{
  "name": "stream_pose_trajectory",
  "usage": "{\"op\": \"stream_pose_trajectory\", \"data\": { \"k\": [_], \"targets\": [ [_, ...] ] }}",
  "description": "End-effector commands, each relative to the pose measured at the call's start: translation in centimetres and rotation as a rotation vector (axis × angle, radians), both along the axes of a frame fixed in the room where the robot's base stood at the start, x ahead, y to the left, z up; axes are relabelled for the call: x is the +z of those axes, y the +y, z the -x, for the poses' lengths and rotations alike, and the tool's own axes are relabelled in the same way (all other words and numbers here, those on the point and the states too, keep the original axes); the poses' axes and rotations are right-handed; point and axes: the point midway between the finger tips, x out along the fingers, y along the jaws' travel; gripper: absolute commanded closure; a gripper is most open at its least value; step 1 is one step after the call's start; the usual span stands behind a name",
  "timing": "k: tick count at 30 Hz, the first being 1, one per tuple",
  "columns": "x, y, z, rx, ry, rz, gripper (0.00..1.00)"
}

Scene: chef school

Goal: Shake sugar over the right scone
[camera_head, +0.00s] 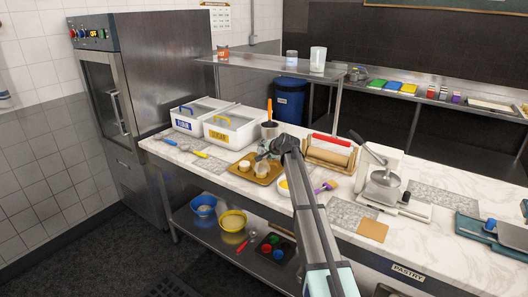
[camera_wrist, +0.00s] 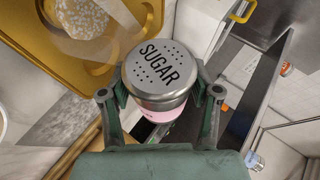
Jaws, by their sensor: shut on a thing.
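My gripper (camera_wrist: 162,98) is shut on the sugar shaker (camera_wrist: 162,68), which has a perforated metal lid marked SUGAR and a pale pink body. The lid faces the wrist camera. A scone (camera_wrist: 80,17) with white grains on its top lies on the yellow-brown tray (camera_wrist: 38,48) at the upper left of the wrist view; I cannot tell which scone it is. In the head view my gripper (camera_head: 266,150) is at the back of the tray (camera_head: 262,181). Pale scones (camera_head: 244,167) sit on the tray, partly hard to make out. The shaker is not clear there.
Bins marked FLOUR (camera_head: 188,123) and SUGAR (camera_head: 222,136) stand at the back left. A utensil pot (camera_head: 269,130) is behind my gripper. A purple brush (camera_head: 325,187) lies near my arm.

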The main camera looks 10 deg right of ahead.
Motion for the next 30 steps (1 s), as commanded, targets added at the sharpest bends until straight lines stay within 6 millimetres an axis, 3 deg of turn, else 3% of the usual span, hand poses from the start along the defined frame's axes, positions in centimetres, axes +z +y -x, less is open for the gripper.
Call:
{"op": "stream_pose_trajectory", "data": {
  "k": [3, 15, 26, 30],
  "targets": [
    [0.0, -0.6, 0.6, -0.001, -0.001, 0.0, 0.8],
    [0.1, 1.3, -1.3, 0.0, -0.001, 0.0, 0.8],
    [0.0, -0.5, 0.6, -0.001, -0.001, 0.0, 0.8],
    [0.6, -0.6, 0.4, 0.0, 0.035, -0.033, 0.8]
  ]
}}
